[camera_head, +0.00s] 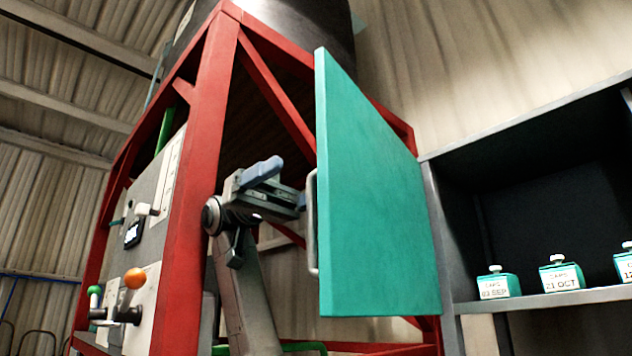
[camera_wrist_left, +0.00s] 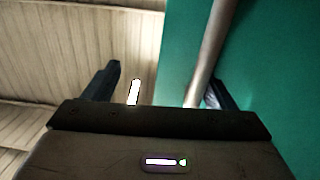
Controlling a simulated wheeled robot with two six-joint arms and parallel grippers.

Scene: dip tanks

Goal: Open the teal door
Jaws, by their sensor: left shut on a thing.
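The teal door (camera_head: 375,190) stands swung out from the red frame, its near edge free and its far edge by the frame's right post. Its grey bar handle (camera_head: 312,225) stands off the door's left side, near the free edge. My left gripper (camera_head: 303,199) reaches in from the left and is shut on the handle, its tips partly hidden there. In the left wrist view, the handle (camera_wrist_left: 208,55) runs up beside the teal door (camera_wrist_left: 262,55), close to the right finger of my left gripper (camera_wrist_left: 160,88). My right gripper is not in view.
The red frame (camera_head: 200,190) carries a dark tank (camera_head: 300,25) above. A panel with an orange knob (camera_head: 135,278) and levers is on its left. On the right, a dark shelf (camera_head: 540,300) holds several teal labelled containers (camera_head: 561,275).

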